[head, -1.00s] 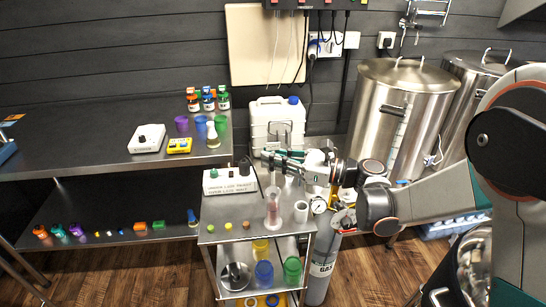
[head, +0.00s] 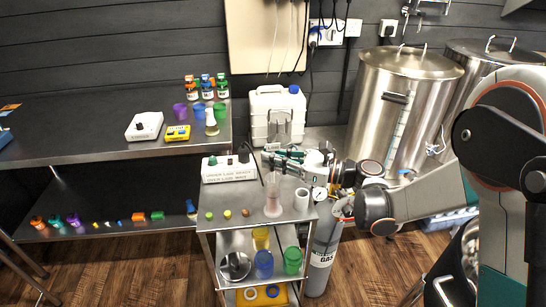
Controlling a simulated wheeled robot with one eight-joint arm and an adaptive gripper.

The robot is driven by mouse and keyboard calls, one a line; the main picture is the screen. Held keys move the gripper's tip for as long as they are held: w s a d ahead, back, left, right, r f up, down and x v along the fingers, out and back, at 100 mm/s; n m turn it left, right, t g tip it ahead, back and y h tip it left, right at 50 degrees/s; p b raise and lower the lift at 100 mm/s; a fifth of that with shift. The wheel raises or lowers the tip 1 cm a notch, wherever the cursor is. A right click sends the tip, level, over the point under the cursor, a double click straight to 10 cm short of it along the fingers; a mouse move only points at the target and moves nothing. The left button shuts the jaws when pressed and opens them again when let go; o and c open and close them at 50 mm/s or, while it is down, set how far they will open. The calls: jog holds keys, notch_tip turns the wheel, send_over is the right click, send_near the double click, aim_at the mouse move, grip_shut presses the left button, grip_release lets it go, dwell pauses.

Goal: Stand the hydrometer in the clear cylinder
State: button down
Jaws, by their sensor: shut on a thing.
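The clear cylinder (head: 272,200) stands upright on the top of the steel cart, with something reddish inside. My gripper (head: 271,157) reaches in from the right and is level, just above the cylinder's mouth. It is shut on a thin thing that I take to be the hydrometer. The hydrometer is too slim and pale to make out clearly against the gripper and cylinder. I cannot tell whether its lower end is inside the cylinder.
A labelled control box (head: 229,169) stands behind, small coloured pieces (head: 227,214) to the left and a white cup (head: 301,199) to the right. Coloured cups (head: 264,263) stand on the lower shelf. A white jerrycan (head: 263,112) and steel kettles (head: 395,110) stand behind.

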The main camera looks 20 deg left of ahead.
jog(key=c, duration=1.6)
grip_release()
jog(key=d, duration=1.2)
jog(key=shift+w, duration=0.45)
